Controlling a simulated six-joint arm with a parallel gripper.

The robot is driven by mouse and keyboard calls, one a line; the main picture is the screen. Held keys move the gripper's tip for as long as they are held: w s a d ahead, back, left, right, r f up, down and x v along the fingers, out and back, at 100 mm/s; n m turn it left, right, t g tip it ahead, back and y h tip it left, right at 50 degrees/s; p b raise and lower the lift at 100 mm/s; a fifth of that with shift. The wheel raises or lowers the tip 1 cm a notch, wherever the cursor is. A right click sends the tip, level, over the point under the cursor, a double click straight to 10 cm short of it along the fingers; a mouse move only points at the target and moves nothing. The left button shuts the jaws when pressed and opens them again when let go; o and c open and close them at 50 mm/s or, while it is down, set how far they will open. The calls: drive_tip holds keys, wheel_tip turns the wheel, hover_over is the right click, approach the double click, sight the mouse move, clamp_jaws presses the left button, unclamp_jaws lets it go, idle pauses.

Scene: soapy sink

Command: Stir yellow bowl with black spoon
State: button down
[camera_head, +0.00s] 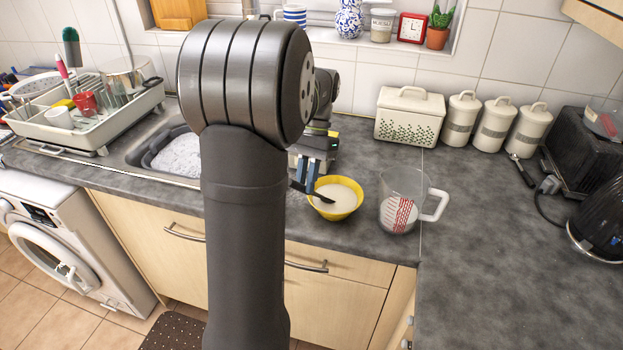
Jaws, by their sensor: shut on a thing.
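The yellow bowl (356,212) stands on the grey worktop near its front edge and holds a whitish content. The black spoon (326,199) slants down to the right, with its head at the bowl's left inner side. My gripper (309,184) is just left of the bowl, with its blue fingers pointing down. It is shut on the spoon's handle end. My arm hides part of the gripper's surroundings and the worktop to its left. How deep the spoon's head sits in the content is hard to tell.
A clear measuring jug (412,187) with white content stands close to the bowl's right. Behind are a cream bread bin (411,118) and several canisters. The sink (150,151) with suds and a dish rack (125,119) lie left. The worktop right of the jug is mostly clear.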

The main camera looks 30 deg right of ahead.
drive_tip(key=shift+s+a+r, duration=0.2)
drive_tip(key=shift+a+r, duration=0.65)
drive_tip(key=shift+r, duration=0.15)
drive_tip(key=shift+s+a+r, duration=0.25)
drive_tip(key=shift+a+r, duration=0.6)
drive_tip(key=shift+r, duration=0.15)
drive_tip(key=shift+s+a+r, duration=0.2)
drive_tip(key=shift+a+r, duration=0.65)
drive_tip(key=shift+r, duration=0.15)
drive_tip(key=shift+r, duration=2.5)
drive_tip(key=w+d+f+n+h, duration=0.1)
drive_tip(key=w+d+f+n, duration=0.1)
drive_tip(key=d, duration=0.4)
drive_tip(key=w+d+f+n+g+h, duration=0.1)
drive_tip(key=w+d+f+n, duration=0.1)
drive_tip(key=w+d, duration=0.3)
drive_tip(key=shift+d+f+n+g, duration=0.25)
drive_tip(key=shift+d+n+g, duration=0.05)
drive_tip(key=shift+d+n, duration=0.65)
